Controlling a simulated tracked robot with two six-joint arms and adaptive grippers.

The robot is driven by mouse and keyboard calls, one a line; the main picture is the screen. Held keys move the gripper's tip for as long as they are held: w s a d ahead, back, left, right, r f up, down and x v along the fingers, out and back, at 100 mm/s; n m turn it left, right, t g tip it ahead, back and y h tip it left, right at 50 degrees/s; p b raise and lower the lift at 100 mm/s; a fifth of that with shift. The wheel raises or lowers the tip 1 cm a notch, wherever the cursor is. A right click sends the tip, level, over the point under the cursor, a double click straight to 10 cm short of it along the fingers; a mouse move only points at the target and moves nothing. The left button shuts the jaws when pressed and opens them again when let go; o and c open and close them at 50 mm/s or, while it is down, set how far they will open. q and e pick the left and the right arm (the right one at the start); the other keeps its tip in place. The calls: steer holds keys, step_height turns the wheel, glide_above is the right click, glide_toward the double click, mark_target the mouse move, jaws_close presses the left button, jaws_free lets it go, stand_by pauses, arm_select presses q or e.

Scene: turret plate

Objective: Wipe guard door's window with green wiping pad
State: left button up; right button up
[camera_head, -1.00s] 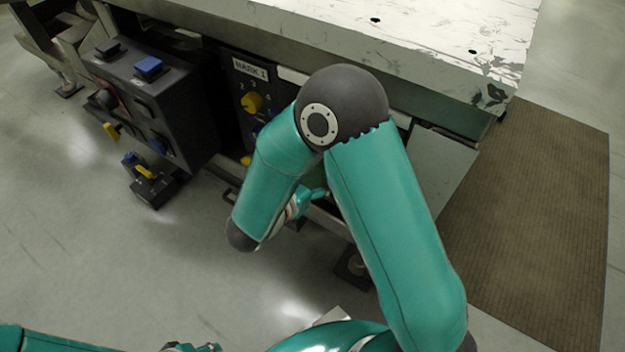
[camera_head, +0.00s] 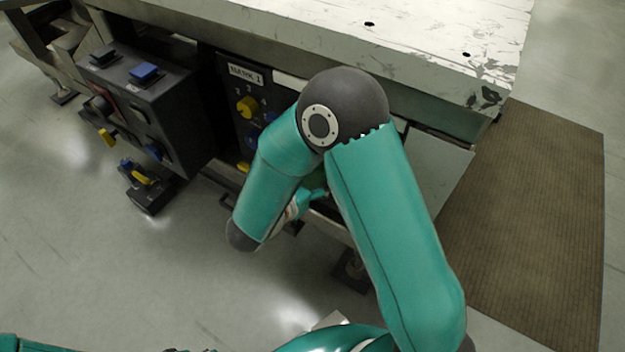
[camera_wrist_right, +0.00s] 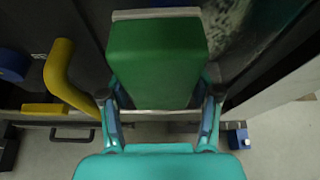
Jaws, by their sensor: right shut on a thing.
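My right gripper (camera_wrist_right: 162,112) is shut on the green wiping pad (camera_wrist_right: 155,62), a thick block with a pale strip along its far edge in the right wrist view. A mottled, smeared grey pane (camera_wrist_right: 228,28) shows beside the pad's far right side. It looks like the guard door's window, and I cannot tell whether the pad touches it. In the head view my right forearm hides most of this gripper, the pad and the window. My left arm only shows at the bottom left edge, with its gripper out of the picture.
A yellow handle (camera_wrist_right: 62,75) stands close left of the pad. The worn white bench top (camera_head: 420,35) overhangs the panel with the yellow knob (camera_head: 247,107). A dark control box (camera_head: 150,110) and a pedal (camera_head: 145,188) are at left. A brown mat (camera_head: 530,200) lies right.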

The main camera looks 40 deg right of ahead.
steer(key=shift+w+d, duration=0.15)
steer(key=shift+d, duration=0.3)
